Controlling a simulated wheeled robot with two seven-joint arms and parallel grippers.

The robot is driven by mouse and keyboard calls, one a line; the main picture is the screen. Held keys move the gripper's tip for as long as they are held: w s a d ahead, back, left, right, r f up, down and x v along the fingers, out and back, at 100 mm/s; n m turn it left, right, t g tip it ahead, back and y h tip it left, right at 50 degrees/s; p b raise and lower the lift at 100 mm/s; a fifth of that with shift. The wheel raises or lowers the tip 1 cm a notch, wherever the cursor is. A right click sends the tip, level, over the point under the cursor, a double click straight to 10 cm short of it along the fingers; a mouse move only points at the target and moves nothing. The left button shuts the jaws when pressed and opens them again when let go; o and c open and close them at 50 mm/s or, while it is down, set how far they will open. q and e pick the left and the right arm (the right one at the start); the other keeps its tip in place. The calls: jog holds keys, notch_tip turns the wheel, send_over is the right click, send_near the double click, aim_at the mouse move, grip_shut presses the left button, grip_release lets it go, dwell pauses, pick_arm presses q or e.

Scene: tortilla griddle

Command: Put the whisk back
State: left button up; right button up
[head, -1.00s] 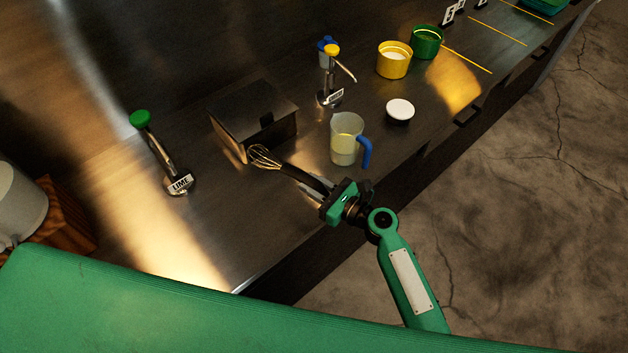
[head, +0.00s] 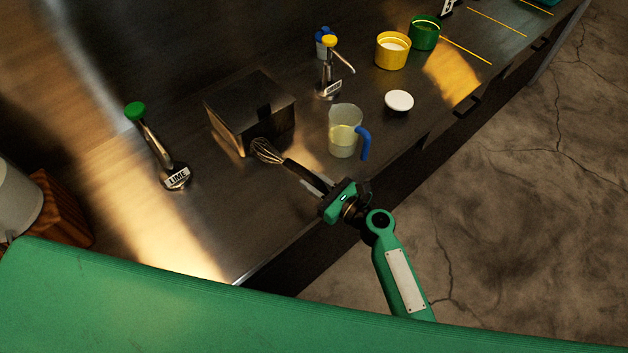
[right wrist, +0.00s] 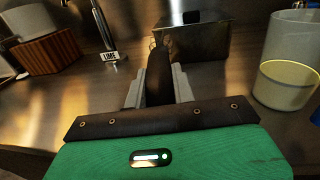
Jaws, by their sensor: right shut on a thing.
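The whisk (head: 267,151) has a wire head and a black handle, and it points up and left toward the steel box. My right gripper (head: 322,190) is shut on the whisk's handle near the counter's front edge. In the right wrist view the dark handle (right wrist: 159,78) stands between the two grey fingers, with part of the wire head behind it, in front of the box. Whether the whisk touches the counter or the box cannot be told. My left gripper is not in view.
A closed steel box (head: 250,108) stands behind the whisk. A clear measuring jug (head: 344,133) with a blue handle stands to its right. A lime pump (head: 155,145) is at left, a yellow-topped pump (head: 328,70) at back. A white-topped bowl (head: 399,101) sits farther right.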

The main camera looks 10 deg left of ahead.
jog(key=shift+f+b, duration=2.3)
jog(key=shift+f, duration=0.55)
jog(key=o, duration=1.1)
jog(key=b+v, duration=0.3)
jog(key=v, duration=1)
jog(key=shift+s+d+b, duration=0.2)
jog(key=shift+d+b, duration=0.15)
jog(key=shift+b, duration=0.05)
